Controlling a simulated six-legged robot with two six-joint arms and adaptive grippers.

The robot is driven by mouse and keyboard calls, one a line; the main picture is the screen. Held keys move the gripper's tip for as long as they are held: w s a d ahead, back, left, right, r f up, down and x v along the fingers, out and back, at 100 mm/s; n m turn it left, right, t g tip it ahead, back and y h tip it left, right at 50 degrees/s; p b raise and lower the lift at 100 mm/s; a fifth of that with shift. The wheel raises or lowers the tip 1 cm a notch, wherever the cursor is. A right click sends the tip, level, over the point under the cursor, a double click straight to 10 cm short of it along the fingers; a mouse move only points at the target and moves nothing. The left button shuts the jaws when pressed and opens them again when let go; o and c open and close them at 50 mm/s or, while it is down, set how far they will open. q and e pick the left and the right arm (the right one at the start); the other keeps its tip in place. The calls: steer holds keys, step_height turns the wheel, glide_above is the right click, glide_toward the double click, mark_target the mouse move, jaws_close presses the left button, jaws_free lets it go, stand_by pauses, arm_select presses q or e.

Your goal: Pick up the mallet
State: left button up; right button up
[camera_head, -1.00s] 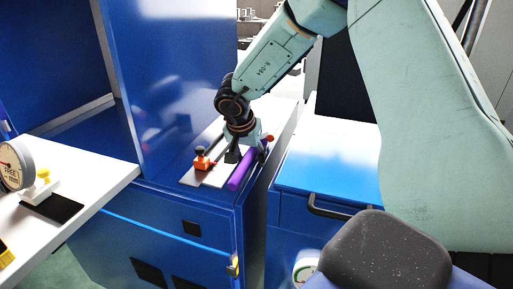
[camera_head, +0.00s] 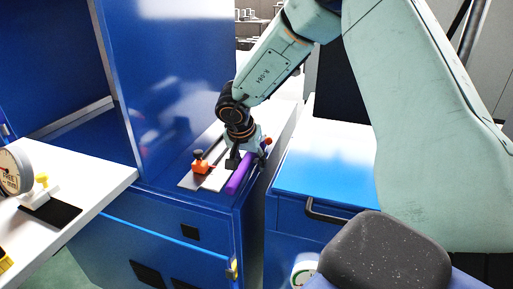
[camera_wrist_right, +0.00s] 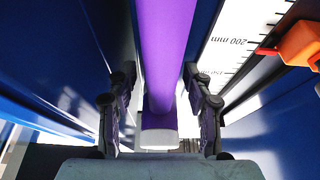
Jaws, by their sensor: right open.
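The mallet (camera_head: 239,180) shows as a purple bar lying along the right edge of the blue cabinet's top. A small orange-red part (camera_head: 267,142) shows by its far end; I cannot tell if it belongs to the mallet. My right gripper (camera_head: 245,161) is low over the bar, pointing down, and partly hides its far part. In the right wrist view the purple bar (camera_wrist_right: 165,45) runs between the two spread fingers of the gripper (camera_wrist_right: 160,112), with gaps on both sides. Its near end is pale. My left gripper is not in view.
A steel rule (camera_head: 214,178) with an orange slider (camera_head: 201,166) lies just left of the mallet. A tall blue panel (camera_head: 175,90) stands to the left. A blue drawer unit (camera_head: 325,175) with a clear top is to the right. A dial gauge (camera_head: 14,170) sits on a white table.

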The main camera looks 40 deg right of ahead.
steer(key=shift+w+a, duration=0.1)
steer(key=shift+a, duration=0.05)
steer(key=shift+s, duration=0.2)
steer(key=shift+w+f, duration=0.1)
steer(key=shift+w, duration=0.1)
steer(key=c, duration=0.4)
steer(key=shift+s, duration=0.15)
jaws_close()
